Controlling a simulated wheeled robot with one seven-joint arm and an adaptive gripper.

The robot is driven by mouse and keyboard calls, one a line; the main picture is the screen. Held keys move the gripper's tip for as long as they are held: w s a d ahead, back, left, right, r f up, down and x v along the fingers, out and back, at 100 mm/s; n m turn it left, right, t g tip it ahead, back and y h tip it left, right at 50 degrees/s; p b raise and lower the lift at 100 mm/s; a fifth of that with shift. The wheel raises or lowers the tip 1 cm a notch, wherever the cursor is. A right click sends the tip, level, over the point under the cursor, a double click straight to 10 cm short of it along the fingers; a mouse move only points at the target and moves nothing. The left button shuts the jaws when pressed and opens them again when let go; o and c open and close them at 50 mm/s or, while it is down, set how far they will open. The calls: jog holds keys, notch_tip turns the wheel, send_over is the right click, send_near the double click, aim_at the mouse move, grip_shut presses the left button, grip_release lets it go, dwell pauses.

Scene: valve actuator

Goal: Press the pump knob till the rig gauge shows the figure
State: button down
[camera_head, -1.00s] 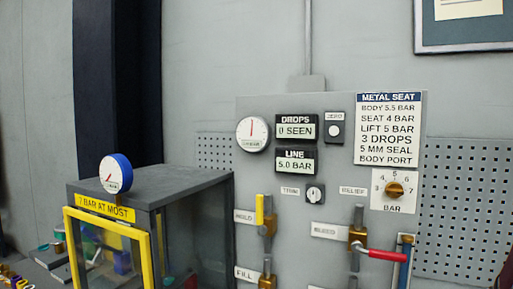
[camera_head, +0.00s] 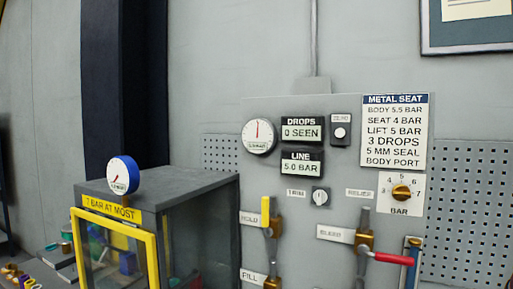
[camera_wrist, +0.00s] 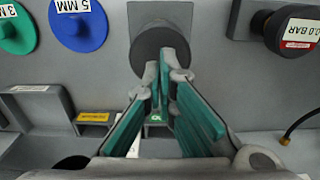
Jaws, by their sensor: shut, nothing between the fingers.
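In the wrist view my gripper (camera_wrist: 166,78) is shut and empty, its green-padded fingers together. Its tips overlap the lower part of a dark round knob (camera_wrist: 158,42), which may be the pump knob; whether they touch it I cannot tell. In the head view a round white gauge (camera_head: 258,136) has its needle straight up. The LINE display (camera_head: 302,168) reads 5.0 BAR and the DROPS display (camera_head: 302,132) reads 0 SEEN. A blue-rimmed gauge (camera_head: 123,176) stands on a grey box. My gripper is not in the head view.
The box has a yellow-framed front (camera_head: 117,240) and a "7 BAR AT MOST" label. The METAL SEAT card (camera_head: 394,132) lists figures. A brass dial (camera_head: 401,192) and red-handled valve (camera_head: 393,258) are at right. The wrist view shows a dark fitting labelled 0.0 BAR (camera_wrist: 300,32) and green and blue discs (camera_wrist: 80,24).

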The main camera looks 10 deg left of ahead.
jog(key=shift+f, duration=0.25)
jog(key=shift+f+b, duration=0.4)
jog(key=shift+f, duration=0.25)
jog(key=shift+f+b, duration=0.3)
jog(key=shift+f, duration=0.5)
jog(key=shift+r+p, duration=0.95)
jog(key=shift+r, duration=0.75)
jog(key=shift+r+p, duration=0.95)
jog(key=shift+r, duration=1.6)
